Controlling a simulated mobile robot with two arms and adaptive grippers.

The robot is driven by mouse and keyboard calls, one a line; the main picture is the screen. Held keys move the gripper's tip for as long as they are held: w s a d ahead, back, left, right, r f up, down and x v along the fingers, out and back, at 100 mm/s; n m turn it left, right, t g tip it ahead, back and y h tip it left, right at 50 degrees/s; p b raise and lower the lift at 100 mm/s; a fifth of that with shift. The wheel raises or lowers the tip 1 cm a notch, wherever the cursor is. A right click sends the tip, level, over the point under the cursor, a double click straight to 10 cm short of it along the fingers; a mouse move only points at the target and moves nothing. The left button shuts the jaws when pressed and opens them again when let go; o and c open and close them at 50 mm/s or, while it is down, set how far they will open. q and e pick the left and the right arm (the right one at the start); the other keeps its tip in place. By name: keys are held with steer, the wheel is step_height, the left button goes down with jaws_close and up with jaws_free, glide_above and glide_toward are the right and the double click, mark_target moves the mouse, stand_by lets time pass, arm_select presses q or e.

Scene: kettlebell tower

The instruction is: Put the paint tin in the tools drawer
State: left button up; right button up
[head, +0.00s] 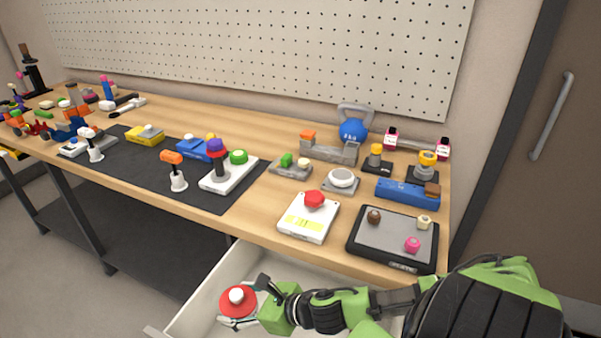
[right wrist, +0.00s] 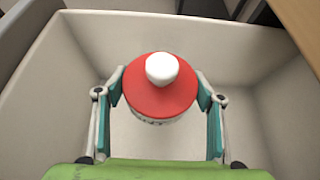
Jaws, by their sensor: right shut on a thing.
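The paint tin has a red lid with a white knob on top. In the head view the tin (head: 232,305) is low at the centre left, inside the open pale drawer (head: 232,262). My right gripper (head: 243,302) reaches in from the right and is shut on the tin. In the right wrist view the two fingers of the right gripper (right wrist: 160,90) hold the tin (right wrist: 160,104) from both sides, upright, between the drawer's walls (right wrist: 60,75). I cannot tell if its base touches the drawer floor. My left gripper is not in view.
The workbench (head: 260,215) above the drawer is crowded. A black-framed tray (head: 385,235) and a white box with a red knob (head: 308,217) stand near its front edge. A blue kettlebell (head: 353,130) stands at the back. The drawer floor around the tin looks clear.

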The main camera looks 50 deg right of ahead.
mark_target(255, 328)
steer(key=shift+d+f+n+g+y+b, duration=0.2)
steer(key=shift+d+n+y, duration=0.1)
steer(key=shift+d, duration=0.2)
steer(key=shift+d+f+n+g+y+b, duration=0.15)
steer(key=shift+d+n+y, duration=0.15)
steer(key=shift+d, duration=0.15)
step_height(255, 328, down, 10)
steer(key=shift+b, duration=0.45)
steer(key=o, duration=1.2)
steer(key=shift+f, duration=0.1)
steer(key=shift+s+d+r, duration=0.15)
steer(key=shift+s+r, duration=0.15)
steer(key=shift+s, duration=0.2)
steer(key=v, duration=1.1)
steer(key=shift+p, duration=0.35)
